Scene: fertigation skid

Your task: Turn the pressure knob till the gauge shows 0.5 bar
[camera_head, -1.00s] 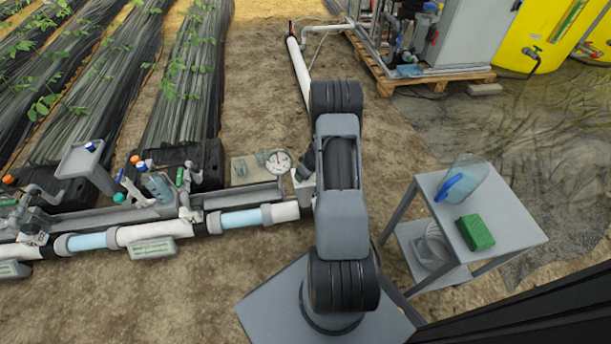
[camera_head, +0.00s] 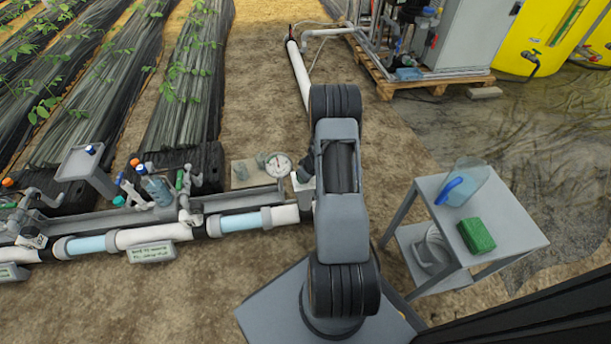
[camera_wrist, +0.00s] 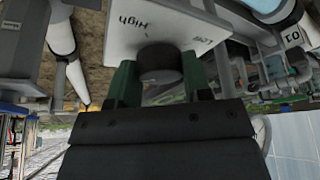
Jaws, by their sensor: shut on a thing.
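The dark round pressure knob (camera_wrist: 160,64) shows in the wrist view, below a pale plate (camera_wrist: 140,30) lettered "High" and "Low". My gripper (camera_wrist: 160,78) has its green fingers on either side of the knob and is shut on it. In the head view my arm hides the knob and the gripper. The white round gauge (camera_head: 278,165) stands just left of my arm, above the pipe. Its needle is too small to read for certain.
A white and clear-blue pipe line (camera_head: 184,230) runs left from my arm, with valves and a bottle (camera_head: 157,189). A grey side table (camera_head: 510,232) at right holds a blue-handled jug (camera_head: 465,184) and a green block (camera_head: 476,235). Bare soil lies in front.

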